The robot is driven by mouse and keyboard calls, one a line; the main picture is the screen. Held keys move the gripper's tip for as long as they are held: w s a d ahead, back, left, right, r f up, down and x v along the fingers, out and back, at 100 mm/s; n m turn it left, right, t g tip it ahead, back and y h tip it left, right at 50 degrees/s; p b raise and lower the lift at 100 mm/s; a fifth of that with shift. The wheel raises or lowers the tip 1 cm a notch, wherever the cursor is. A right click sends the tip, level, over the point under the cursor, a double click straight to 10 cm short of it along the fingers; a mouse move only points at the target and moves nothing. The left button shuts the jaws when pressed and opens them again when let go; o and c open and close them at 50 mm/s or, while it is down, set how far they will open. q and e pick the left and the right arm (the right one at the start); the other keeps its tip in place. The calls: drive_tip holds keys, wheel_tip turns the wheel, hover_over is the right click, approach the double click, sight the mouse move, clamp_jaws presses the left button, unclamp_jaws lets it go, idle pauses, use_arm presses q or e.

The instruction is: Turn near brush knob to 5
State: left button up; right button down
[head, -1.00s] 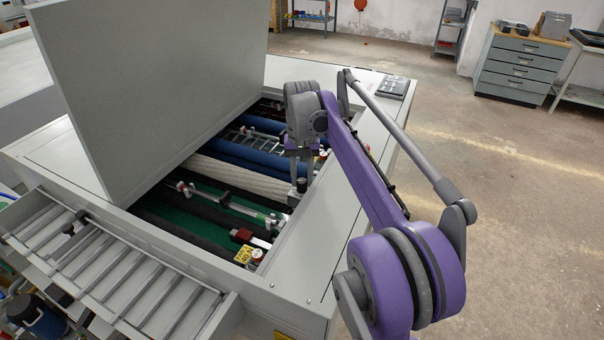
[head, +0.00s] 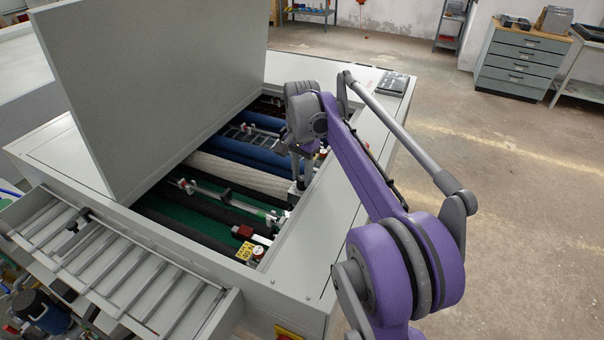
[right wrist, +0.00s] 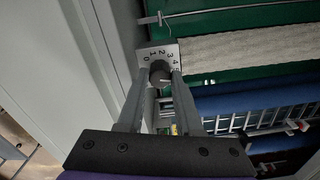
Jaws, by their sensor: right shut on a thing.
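A dark round knob (right wrist: 160,75) sits on a pale dial plate (right wrist: 158,54) with the numbers 0 to 5 in the right wrist view. My right gripper (right wrist: 159,76) has one finger on each side of the knob and is shut on it. The knob's pointer is too small to read. In the head view my right gripper (head: 297,184) reaches down into the open machine at its right inner wall, beside the cream brush roller (head: 238,173). The knob is mostly hidden there by the fingers. My left gripper is not in view.
The raised lid (head: 150,80) stands over the left of the opening. Blue rollers (head: 245,152) lie behind the cream one. A red block (head: 243,233) and a yellow label (head: 246,251) are at the near right corner. The slatted tray (head: 110,255) is in front.

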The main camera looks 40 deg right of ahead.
idle(0.5)
drive_tip(key=c, duration=0.6)
unclamp_jaws()
